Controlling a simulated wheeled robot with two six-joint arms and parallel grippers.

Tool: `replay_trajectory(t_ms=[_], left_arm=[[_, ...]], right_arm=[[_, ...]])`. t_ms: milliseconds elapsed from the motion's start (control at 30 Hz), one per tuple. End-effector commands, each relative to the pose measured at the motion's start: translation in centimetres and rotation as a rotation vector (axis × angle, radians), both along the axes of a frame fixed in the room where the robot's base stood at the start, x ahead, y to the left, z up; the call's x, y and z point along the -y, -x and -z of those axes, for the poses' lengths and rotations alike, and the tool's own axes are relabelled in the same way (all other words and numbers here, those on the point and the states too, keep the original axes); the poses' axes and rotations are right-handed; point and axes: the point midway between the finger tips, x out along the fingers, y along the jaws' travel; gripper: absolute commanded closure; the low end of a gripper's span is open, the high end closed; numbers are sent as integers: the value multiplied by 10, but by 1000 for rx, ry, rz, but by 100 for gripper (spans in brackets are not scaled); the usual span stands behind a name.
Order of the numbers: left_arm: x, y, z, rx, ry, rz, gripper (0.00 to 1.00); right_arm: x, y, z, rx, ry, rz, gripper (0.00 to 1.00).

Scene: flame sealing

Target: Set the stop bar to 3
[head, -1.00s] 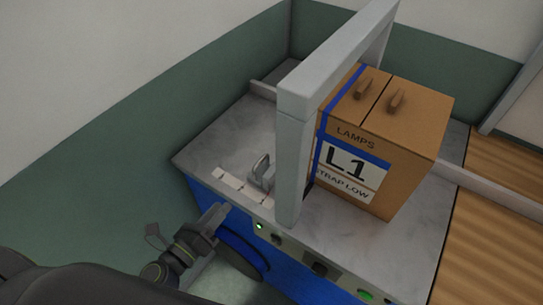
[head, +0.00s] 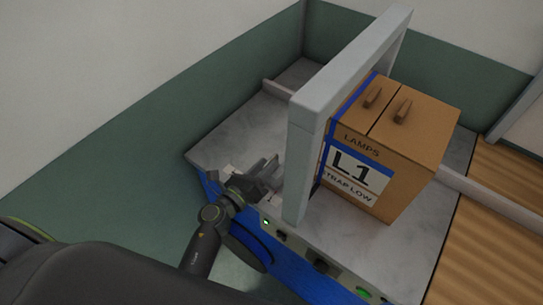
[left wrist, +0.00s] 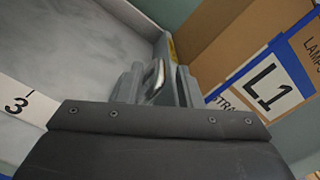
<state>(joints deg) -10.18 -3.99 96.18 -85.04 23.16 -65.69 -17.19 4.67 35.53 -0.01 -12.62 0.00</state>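The stop bar (left wrist: 157,78) is a small grey metal piece on the machine's top, beside the arch. In the head view it is mostly hidden by my left gripper (head: 266,172), which is at it, low over the front left edge of the top. In the left wrist view the gripper's grey fingers (left wrist: 153,88) are close around the bar, but I cannot tell whether they grip it. A white scale strip (left wrist: 20,108) with a "3" and a tick shows at left there, apart from the fingers. My right gripper is not in view.
A grey arch (head: 303,150) stands just right of the gripper. A brown carton (head: 405,145) labelled L1 with a blue strap stands under and beyond it. Buttons line the blue front (head: 285,262).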

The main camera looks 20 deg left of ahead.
Motion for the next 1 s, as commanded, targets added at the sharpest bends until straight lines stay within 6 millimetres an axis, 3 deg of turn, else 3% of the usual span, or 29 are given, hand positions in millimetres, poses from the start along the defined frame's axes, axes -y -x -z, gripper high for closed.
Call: replay_trajectory(t_ms=[200,600,833,1000], left_arm=[[9,-25,0,1,0,1,68],[11,-30,0,0,0,0,68],[11,-30,0,0,1,1,98],[12,-30,0,0,2,2,100]], right_arm=[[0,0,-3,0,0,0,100],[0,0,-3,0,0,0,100],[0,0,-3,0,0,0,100],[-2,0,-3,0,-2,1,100]])
